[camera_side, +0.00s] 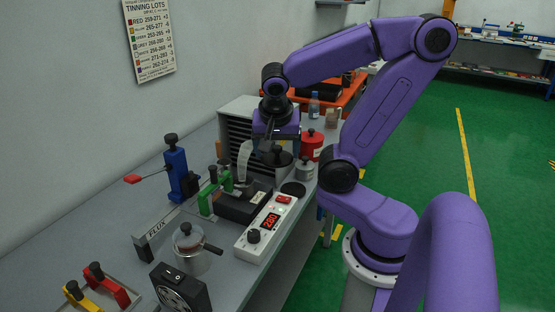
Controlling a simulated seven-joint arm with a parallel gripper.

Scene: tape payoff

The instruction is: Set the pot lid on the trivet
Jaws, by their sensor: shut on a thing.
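My gripper (270,146) is over the far part of the bench, in front of a grey louvred cabinet. The lid looks about level. The exact height of the lid above the bench is hard to tell.
A grey canister (304,169) and a red canister (312,145) stand close behind the disc. A white control box (265,226) with a red display and a dark tray (243,203) lie nearer. The louvred cabinet (238,135) stands behind. A lidded metal pot (191,249) is in front.

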